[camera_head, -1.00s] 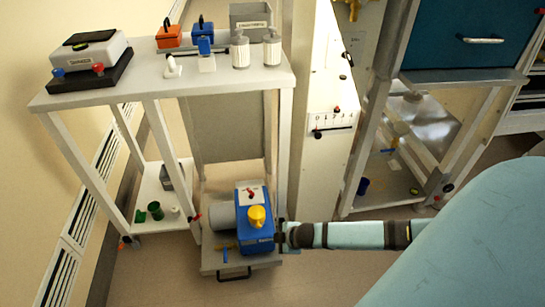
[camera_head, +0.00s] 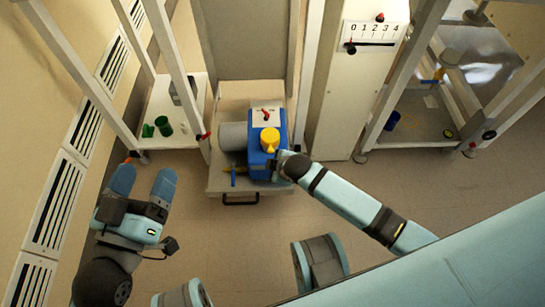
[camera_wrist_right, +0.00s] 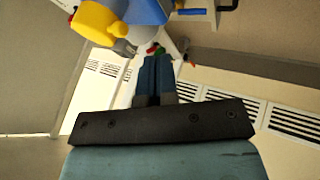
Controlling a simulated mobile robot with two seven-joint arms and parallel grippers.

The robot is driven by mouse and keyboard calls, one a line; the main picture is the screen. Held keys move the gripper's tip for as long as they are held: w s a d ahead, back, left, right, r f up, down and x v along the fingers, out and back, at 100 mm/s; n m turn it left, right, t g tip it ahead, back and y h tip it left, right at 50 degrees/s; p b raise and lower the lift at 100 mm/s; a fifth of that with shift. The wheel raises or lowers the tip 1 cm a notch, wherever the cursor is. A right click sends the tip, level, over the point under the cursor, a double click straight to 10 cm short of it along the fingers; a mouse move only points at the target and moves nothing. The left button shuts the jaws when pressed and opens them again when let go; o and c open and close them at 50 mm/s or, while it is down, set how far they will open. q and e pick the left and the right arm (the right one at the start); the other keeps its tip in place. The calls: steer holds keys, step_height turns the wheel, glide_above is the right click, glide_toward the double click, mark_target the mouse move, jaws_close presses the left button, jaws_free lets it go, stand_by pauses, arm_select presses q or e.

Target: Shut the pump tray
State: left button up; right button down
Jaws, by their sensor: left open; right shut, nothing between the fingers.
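The pump tray (camera_head: 215,183) is a grey sliding tray, pulled out of the white frame, with a black handle (camera_head: 240,203) on its front edge. A blue pump (camera_head: 264,168) with a yellow knob and a grey cylinder stands on it. My left gripper (camera_head: 143,174) is open and empty, left of the tray and apart from it. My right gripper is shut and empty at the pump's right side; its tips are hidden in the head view. In the right wrist view its fingers (camera_wrist_right: 155,70) lie together, with the pump (camera_wrist_right: 145,12) at the top edge. I cannot tell whether they touch.
A low shelf (camera_head: 178,113) with green cups (camera_head: 163,126) stands left of the tray. A white panel with a 0-to-4 scale (camera_head: 375,35) is at the right. Another bay with a dark blue cup (camera_head: 392,121) lies beyond it.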

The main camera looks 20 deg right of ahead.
mark_target(269, 143)
arm_select(q)
step_height(269, 143, down, 6)
steer(key=m+g+b, duration=0.1)
steer(key=g+b, duration=0.1)
steer(key=b, duration=0.1)
steer(key=shift+w+d+b, duration=0.15)
steer(key=shift+w+b, duration=0.05)
steer(key=shift+b, duration=0.2)
arm_select(e)
steer(key=w+f, duration=0.4)
steer(key=w, duration=0.2)
steer(key=shift+w+d, duration=0.3)
steer(key=w, duration=0.2)
steer(key=w+d, duration=0.1)
steer(key=w, duration=0.1)
steer(key=shift+w+d+p, duration=0.1)
steer(key=shift+w+p, duration=0.1)
steer(key=shift+p, duration=0.1)
steer(key=shift+w, duration=0.15)
arm_select(q)
steer(key=shift+s+d+f, duration=0.1)
steer(key=shift+s+f, duration=0.15)
steer(key=shift+s, duration=0.1)
